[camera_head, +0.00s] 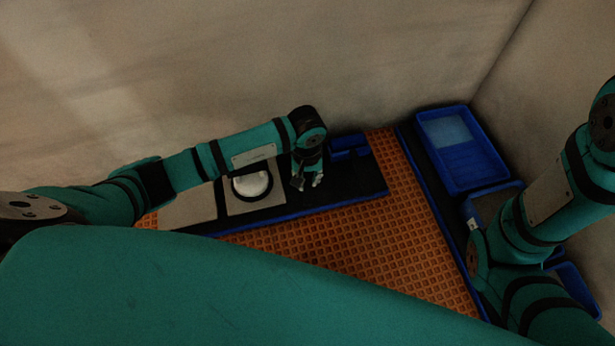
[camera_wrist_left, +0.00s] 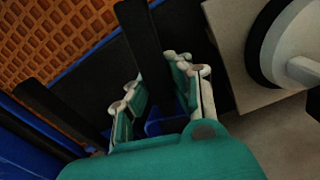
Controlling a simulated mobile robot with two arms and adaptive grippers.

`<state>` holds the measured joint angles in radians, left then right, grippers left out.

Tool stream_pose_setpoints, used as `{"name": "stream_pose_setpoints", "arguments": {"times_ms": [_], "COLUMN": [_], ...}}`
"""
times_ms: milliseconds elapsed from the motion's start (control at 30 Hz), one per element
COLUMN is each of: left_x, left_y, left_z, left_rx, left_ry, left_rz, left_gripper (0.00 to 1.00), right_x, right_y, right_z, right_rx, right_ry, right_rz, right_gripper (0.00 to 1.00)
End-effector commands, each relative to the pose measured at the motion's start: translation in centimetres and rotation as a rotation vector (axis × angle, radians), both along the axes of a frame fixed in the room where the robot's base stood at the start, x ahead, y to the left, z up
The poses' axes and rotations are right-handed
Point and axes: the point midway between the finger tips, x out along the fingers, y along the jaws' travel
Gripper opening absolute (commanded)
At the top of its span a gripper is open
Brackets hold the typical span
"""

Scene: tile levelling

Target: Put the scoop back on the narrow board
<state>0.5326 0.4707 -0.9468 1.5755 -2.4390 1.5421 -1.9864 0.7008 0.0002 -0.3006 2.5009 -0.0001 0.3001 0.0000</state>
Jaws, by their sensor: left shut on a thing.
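My left gripper (camera_head: 309,182) points down over the dark, blue-edged board (camera_head: 362,180) along the back wall, just right of a pale tile. In the left wrist view its fingers (camera_wrist_left: 165,95) are closed on a dark bar (camera_wrist_left: 140,40), which looks like the scoop's handle. A small blue part (camera_wrist_left: 165,126) shows between the fingers. I cannot tell whether it belongs to the scoop, and the scoop's full shape is hidden. I cannot tell which surface is the narrow board. My right arm comes in from the right; its gripper is out of view.
A white round object (camera_head: 252,184) sits on a pale tile (camera_head: 256,206), with another tile (camera_head: 188,208) left of it. A blue item (camera_head: 348,146) stands behind the gripper's right. A blue tray (camera_head: 462,150) is at right. Orange grid flooring (camera_head: 385,235) lies in front, clear.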

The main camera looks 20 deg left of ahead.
Motion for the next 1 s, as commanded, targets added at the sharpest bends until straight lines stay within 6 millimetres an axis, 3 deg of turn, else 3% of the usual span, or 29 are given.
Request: {"name": "stream_pose_setpoints", "arguments": {"times_ms": [433,467,633,1000], "left_x": [0.03,0.04,0.02,0.07], "left_y": [0.02,0.01,0.02,0.03], "left_z": [-0.97,-0.90,-0.87,-0.38], "left_rx": [0.000,0.000,0.000,0.000], "left_ry": [-0.001,-0.001,0.000,-0.001], "left_rz": [0.000,0.000,0.000,0.000], "left_gripper": [0.00,0.19,0.41,0.44], "right_x": [0.04,0.04,0.06,0.25], "right_y": [-0.01,0.00,0.00,-0.02], "right_z": [-0.81,-0.74,-0.70,-0.70], "right_rx": [0.000,0.000,0.000,0.002], "right_ry": [0.001,0.001,0.002,0.006], "right_rz": [0.000,0.000,-0.001,-0.001], "right_gripper": [0.40,0.40,0.40,0.40]}}
